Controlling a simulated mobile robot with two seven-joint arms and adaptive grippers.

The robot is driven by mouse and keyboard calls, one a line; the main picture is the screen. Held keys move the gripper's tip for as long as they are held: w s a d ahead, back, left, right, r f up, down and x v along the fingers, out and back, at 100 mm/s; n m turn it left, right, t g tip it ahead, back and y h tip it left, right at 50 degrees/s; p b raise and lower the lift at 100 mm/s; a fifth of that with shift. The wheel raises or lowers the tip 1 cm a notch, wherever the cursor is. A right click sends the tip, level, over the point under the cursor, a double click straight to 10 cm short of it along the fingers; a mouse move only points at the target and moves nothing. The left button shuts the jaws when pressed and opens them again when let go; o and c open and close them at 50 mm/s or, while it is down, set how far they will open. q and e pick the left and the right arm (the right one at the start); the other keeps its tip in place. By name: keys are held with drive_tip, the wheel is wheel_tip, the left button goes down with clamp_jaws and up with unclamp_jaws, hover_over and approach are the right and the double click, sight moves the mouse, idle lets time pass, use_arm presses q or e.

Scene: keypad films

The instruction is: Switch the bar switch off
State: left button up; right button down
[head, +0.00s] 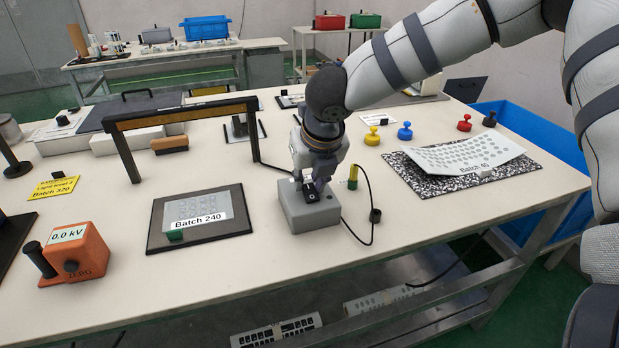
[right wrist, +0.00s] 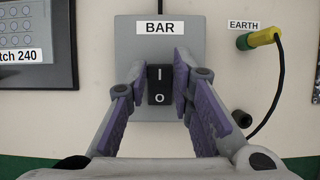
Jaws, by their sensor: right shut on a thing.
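The bar switch is a grey box (head: 312,217) on the bench, labelled BAR in the right wrist view (right wrist: 126,55). Its black rocker (right wrist: 159,93) is marked I at the top and O at the bottom. I cannot tell which side is pressed in. My right gripper (head: 309,186) reaches down onto the box from above. My left gripper is not in view.
A black bar frame (head: 181,112) stands left of the switch, behind the Batch 240 plate (head: 199,208). An orange 0.0 kV meter (head: 75,258) sits at front left. The EARTH plug (right wrist: 262,38) and its black cable lie close right of the switch. Bare bench lies in front.

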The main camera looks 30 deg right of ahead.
drive_tip(key=c, duration=1.4)
unclamp_jaws()
drive_tip(key=shift+f, duration=0.1)
drive_tip(key=v, duration=1.2)
